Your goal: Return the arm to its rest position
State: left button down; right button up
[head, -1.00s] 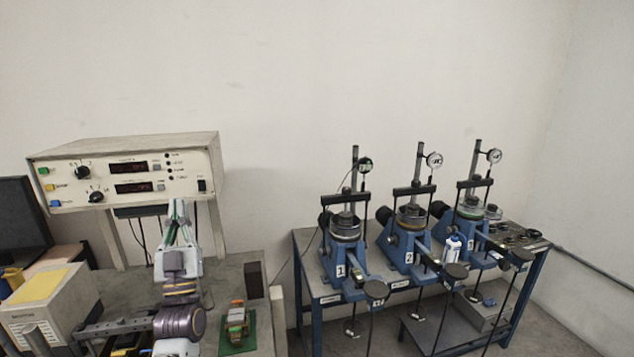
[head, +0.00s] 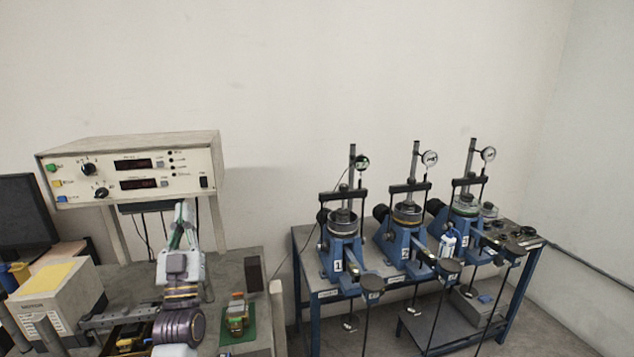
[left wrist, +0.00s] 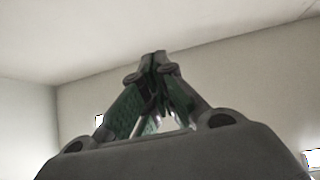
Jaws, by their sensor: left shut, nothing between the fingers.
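My left gripper (head: 182,212) points upward in the head view, in front of the lower part of the control box. Its fingertips are together, with nothing between them. In the left wrist view the same gripper (left wrist: 154,58) shows its green-padded fingers meeting at the tips against bare wall and ceiling. My right gripper is not in any view.
A control box (head: 130,165) with dials and displays stands raised behind my left gripper. A white box (head: 55,300) is at the left. A small device on a green mat (head: 238,325) is at the right. Several blue lever frames (head: 343,250) stand on the right table.

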pick_arm(q)
jog(key=s+d+f+m+g+h, duration=0.25)
jog(key=f+g, duration=0.35)
jog(key=f, duration=0.7)
jog(key=s+d+f+m+g+h, duration=0.1)
jog(key=d+f+g+h, duration=0.35)
jog(key=f, duration=0.75)
jog(key=s+f+g+y, duration=0.1)
jog(key=s+f+g, duration=0.6)
jog(key=s, duration=0.5)
jog(key=s+f+g+y, duration=0.1)
jog(key=s+f+g, duration=0.5)
jog(key=s+f, duration=0.4)
jog(key=s+f+g+b, duration=0.1)
jog(key=s+f+b, duration=0.15)
jog(key=f, duration=1.55)
jog(key=s+f+b, duration=0.1)
jog(key=f+b, duration=0.2)
jog(key=f, duration=1.6)
jog(key=s+a+f+b, duration=0.2)
jog(key=s+f, duration=0.9)
jog(key=f, duration=0.1)
jog(key=s+a+f+g+b, duration=0.1)
jog(key=s+a+f+b, duration=0.1)
jog(key=s+f, duration=0.9)
jog(key=shift+s+a+f+m, duration=0.15)
jog(key=shift+s+f+m, duration=0.25)
jog(key=shift+f, duration=0.7)
jog(key=shift+w, duration=0.1)
